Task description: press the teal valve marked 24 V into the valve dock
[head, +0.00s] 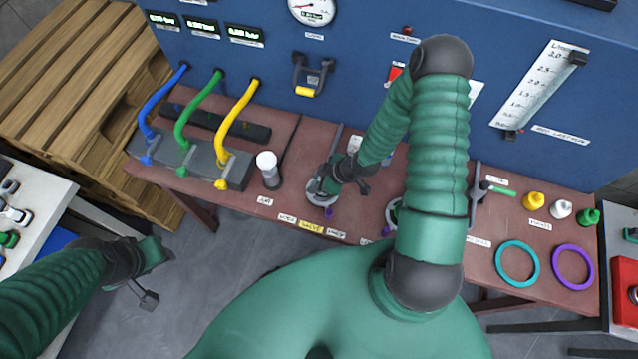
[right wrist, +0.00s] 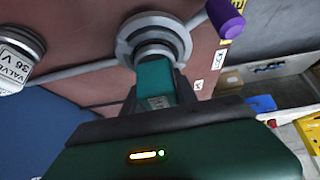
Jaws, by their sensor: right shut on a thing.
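My right gripper (right wrist: 157,88) is shut on a teal valve (right wrist: 154,76). The valve's far end meets the round grey valve dock (right wrist: 180,37); I cannot tell how deep it sits. A pale label shows on the valve, but its marking is unreadable. In the head view my right gripper (head: 337,182) is over the dock (head: 317,198) on the brown bench, and the valve is hidden there. A purple handle (right wrist: 225,17) sticks out beside the dock. My left gripper (head: 150,257) hangs at the left, away from the bench; its jaws are unclear.
A valve marked 36 V (right wrist: 18,55) stands close to the dock. A white-capped cylinder (head: 268,170) and blue, green and yellow hoses (head: 238,118) are to its left. Teal (head: 517,262) and purple (head: 573,267) rings lie at the right. The blue panel (head: 270,65) rises behind the bench.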

